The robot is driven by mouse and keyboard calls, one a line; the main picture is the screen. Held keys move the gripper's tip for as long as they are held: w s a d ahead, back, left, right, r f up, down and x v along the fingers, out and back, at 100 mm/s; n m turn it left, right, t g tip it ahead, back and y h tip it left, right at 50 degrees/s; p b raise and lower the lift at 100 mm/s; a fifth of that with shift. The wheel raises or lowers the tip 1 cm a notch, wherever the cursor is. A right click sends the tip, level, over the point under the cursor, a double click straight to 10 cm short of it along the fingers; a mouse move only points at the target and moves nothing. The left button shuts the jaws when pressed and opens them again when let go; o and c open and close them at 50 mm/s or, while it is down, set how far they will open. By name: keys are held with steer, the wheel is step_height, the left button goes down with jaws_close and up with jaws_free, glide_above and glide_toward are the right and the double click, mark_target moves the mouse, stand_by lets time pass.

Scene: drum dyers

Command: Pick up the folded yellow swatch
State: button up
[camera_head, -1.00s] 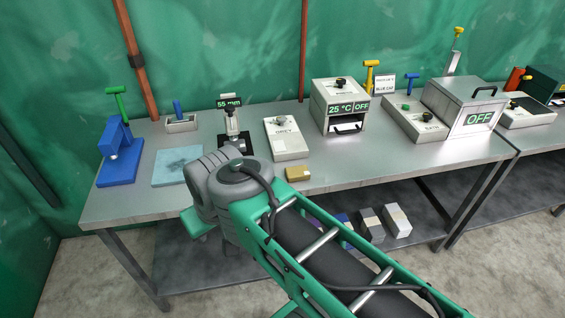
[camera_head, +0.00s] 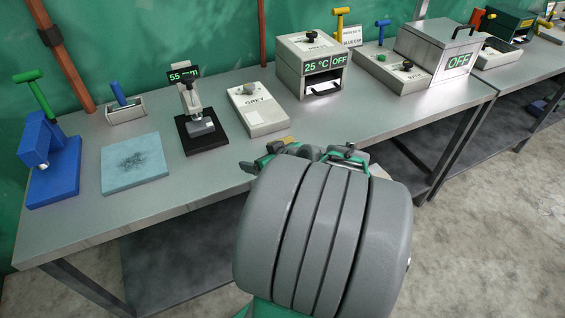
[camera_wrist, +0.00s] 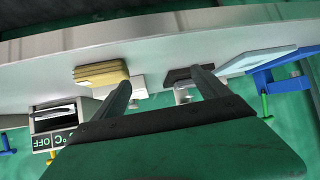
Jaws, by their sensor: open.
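The folded yellow swatch (camera_wrist: 100,74) lies on the grey table near its front edge, a stack of yellow layers in the wrist view. In the head view only a small part of the yellow swatch (camera_head: 288,139) shows past my wrist. My gripper (camera_wrist: 158,78) is open and empty, its two dark fingers apart. In the wrist view the swatch is left of the gap, close to the left finger's tip. I cannot tell whether they touch. My large grey wrist hides much of the gripper in the head view.
Behind the swatch stand the GREY box (camera_head: 259,109) and the 25 °C oven (camera_head: 311,65). The black-based 55 mm device (camera_head: 201,131), a light blue pad (camera_head: 134,163) and a blue press (camera_head: 53,160) stand to the left. Bare tabletop runs along the front left.

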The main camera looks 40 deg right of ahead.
steer(key=shift+o, duration=1.3)
steer(key=s+d+f+m+t+h+b, duration=0.1)
steer(key=s+d+m+t+h, duration=0.1)
steer(key=d, duration=0.6)
steer(key=shift+s+f+h+b, duration=0.3)
steer(key=shift+s+f+h, duration=0.1)
steer(key=shift+s, duration=0.2)
steer(key=shift+w+d, duration=0.2)
steer(key=shift+w, duration=0.05)
steer(key=p+x, duration=0.1)
steer(key=x, duration=0.6)
steer(key=shift+d+r, duration=0.2)
steer(key=c, duration=1.4)
